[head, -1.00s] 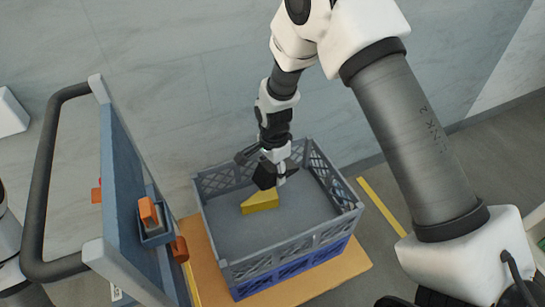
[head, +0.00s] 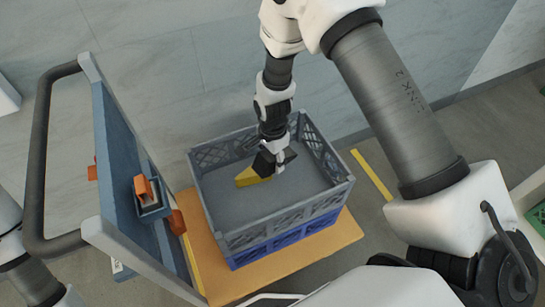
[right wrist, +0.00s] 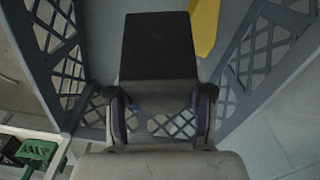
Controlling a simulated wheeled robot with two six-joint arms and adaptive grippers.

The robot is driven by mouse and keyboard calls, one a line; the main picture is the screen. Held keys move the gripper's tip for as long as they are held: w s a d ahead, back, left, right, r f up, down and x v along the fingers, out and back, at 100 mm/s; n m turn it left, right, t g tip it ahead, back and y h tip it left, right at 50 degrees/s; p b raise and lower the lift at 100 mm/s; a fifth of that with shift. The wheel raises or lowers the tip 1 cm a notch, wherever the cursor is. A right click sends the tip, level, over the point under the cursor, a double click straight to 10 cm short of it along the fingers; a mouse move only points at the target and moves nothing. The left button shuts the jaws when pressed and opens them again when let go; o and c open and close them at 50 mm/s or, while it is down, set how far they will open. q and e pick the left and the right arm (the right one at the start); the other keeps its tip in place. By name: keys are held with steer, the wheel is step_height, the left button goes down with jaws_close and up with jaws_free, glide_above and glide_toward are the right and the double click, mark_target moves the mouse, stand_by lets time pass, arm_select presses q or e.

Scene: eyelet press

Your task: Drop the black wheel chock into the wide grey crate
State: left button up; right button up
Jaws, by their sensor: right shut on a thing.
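The black wheel chock (head: 263,164) is in my right gripper (head: 276,158), whose fingers are shut on it. In the right wrist view the chock (right wrist: 160,45) fills the space between the two fingers (right wrist: 160,100). The wide grey crate (head: 325,200) stands open below, and the gripper and chock are over or inside its opening. A yellow wedge (head: 252,177) lies on the crate's floor, close to and partly behind the black chock. I cannot tell whether the chock touches it or the floor. My left gripper is out of view; only part of that arm shows at lower left.
The grey crate sits on a blue crate (head: 285,240) on an orange board (head: 335,237). A blue upright panel (head: 125,180) with a dark handle and orange parts stands left of it. A wall is behind. The crate's right half is clear.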

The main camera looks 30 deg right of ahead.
steer(key=o, duration=1.4)
steer(key=shift+o, duration=0.2)
step_height(320, 180, up, 12)
